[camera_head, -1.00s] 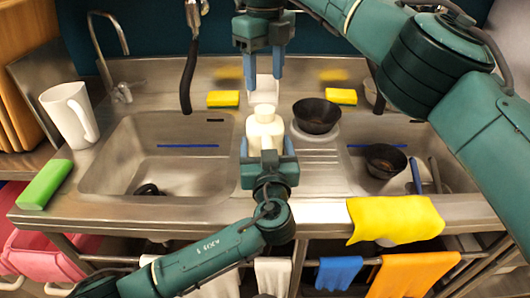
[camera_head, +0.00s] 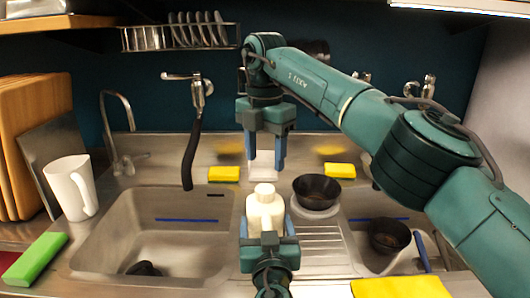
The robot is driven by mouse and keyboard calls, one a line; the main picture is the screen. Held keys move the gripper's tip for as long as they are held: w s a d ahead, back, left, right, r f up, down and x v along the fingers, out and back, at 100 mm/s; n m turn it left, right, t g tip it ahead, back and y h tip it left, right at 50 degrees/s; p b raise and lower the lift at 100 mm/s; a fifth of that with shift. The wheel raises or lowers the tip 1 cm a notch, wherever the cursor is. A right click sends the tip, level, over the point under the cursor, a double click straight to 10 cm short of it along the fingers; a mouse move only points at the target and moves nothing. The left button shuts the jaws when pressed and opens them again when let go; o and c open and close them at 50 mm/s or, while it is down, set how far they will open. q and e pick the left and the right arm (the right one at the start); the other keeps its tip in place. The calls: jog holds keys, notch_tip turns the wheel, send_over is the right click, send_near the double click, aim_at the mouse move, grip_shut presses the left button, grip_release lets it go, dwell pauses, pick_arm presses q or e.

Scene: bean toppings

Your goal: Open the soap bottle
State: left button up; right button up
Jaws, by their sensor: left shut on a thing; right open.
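The soap bottle (camera_head: 265,212) is cream-white with a lighter cap (camera_head: 264,189) on top. It stands upright between the two sinks. My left gripper (camera_head: 269,228) is shut on the bottle's body from the front, with a blue finger on each side. My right gripper (camera_head: 265,165) points down above and behind the bottle. Its blue fingers are apart and hold nothing. A small white block-like thing (camera_head: 262,172) shows behind and between these fingers. The cap is on the bottle, and the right fingers are clear of it.
Dark bowls stand right of the bottle, one on a white round base (camera_head: 316,212) and one in the right sink (camera_head: 388,236). Yellow sponges (camera_head: 223,174) lie at the back. A white mug (camera_head: 72,187) and a green block (camera_head: 36,258) are at the left. The left sink (camera_head: 165,240) is mostly empty.

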aim_at(265, 188)
jog(key=m, duration=1)
jog(key=shift+f, duration=4.05)
jog(key=shift+c, duration=0.3)
